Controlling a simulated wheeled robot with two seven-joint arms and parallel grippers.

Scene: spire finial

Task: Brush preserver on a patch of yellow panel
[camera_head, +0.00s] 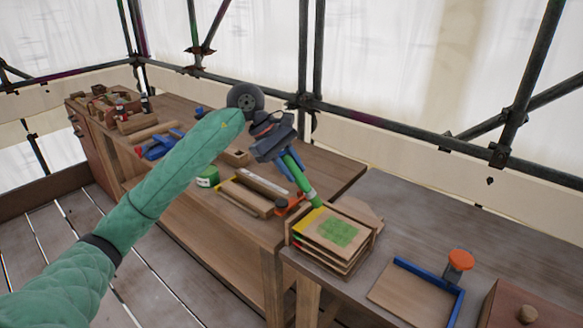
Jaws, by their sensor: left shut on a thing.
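My left gripper (288,166) is shut on a green brush (304,184) and holds it tilted, its lower end pointing down and to the right. That end is at the back left corner of a stack of panels (365,255); I cannot tell whether it touches. The top panel has a yellow strip (305,221) along its left side and a green patch (338,232) on its wood-coloured face. My right gripper is not in view.
A long wooden bench (330,175) carries wood pieces (248,196), a green-and-white tin (207,178) and blue tools (158,148). Right of the stack are a blue-edged tray (405,290), an orange-topped object (458,262) and a brown box (510,305). Scaffold poles (520,90) stand behind.

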